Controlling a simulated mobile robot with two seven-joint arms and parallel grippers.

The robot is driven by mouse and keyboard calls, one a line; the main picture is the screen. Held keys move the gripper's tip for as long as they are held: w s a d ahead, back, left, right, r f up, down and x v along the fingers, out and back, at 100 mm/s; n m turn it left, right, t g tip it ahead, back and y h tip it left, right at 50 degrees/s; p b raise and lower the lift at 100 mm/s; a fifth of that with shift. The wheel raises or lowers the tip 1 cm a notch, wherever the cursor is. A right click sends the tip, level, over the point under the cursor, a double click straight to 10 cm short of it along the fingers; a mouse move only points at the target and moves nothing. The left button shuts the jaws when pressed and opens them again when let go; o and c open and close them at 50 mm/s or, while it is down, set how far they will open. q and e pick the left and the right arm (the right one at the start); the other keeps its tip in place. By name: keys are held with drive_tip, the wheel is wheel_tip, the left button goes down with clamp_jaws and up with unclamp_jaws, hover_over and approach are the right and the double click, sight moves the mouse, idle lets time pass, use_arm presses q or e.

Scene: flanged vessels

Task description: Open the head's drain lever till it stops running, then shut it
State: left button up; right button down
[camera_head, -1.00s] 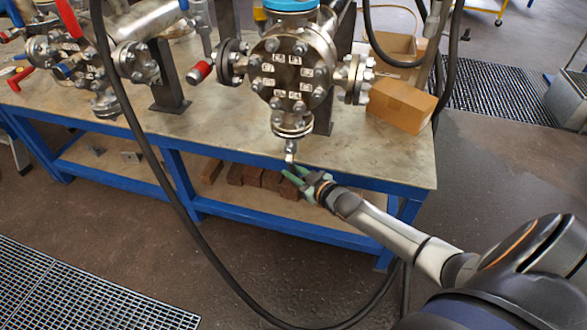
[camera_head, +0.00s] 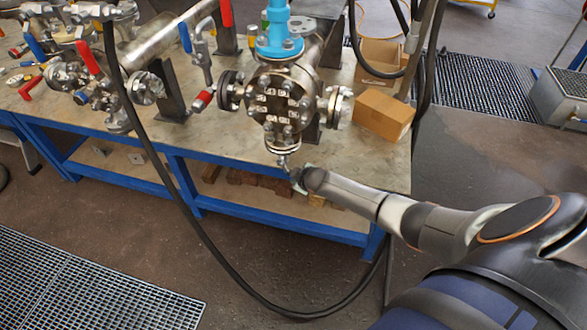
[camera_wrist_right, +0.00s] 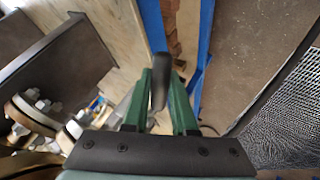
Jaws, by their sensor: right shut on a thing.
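The flanged head (camera_head: 283,98) stands on the bench with a ring of bolts and small white labels on its round face. A small drain lever (camera_head: 283,160) hangs under its bottom flange, near the bench's front edge. My right gripper (camera_head: 291,173) is at this lever, and my forearm hides part of the area below. In the right wrist view, the green fingers of my right gripper (camera_wrist_right: 164,92) are shut on the dark lever (camera_wrist_right: 160,80), which sticks out past the fingertips. I cannot make out any running liquid. My left gripper is not in view.
The blue-framed bench (camera_head: 345,165) carries other valves with red and blue handles at the left. A cardboard box (camera_head: 384,115) stands right of the head. A black hose (camera_head: 150,160) loops down in front. Bricks lie on the lower shelf.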

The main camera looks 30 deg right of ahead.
drive_tip(key=shift+s+d+r+n+g+h+p, duration=0.1)
drive_tip(key=shift+r+n+g+h+p, duration=0.1)
drive_tip(key=shift+r+g+h+p, duration=0.25)
drive_tip(key=shift+s+d+r+n+g+h+p, duration=0.1)
drive_tip(key=shift+r+n+g+h+p, duration=0.15)
drive_tip(key=shift+r+g+p, duration=0.25)
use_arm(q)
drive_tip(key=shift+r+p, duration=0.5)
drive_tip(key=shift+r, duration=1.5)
use_arm(e)
drive_tip(key=shift+s+d+r+n+g+h, duration=0.1)
drive_tip(key=shift+r+n+g+h, duration=0.25)
drive_tip(key=shift+r+g+h, duration=0.5)
drive_tip(key=shift+f+g, duration=0.15)
drive_tip(key=shift+g, duration=0.15)
drive_tip(key=c, duration=0.7)
unclamp_jaws()
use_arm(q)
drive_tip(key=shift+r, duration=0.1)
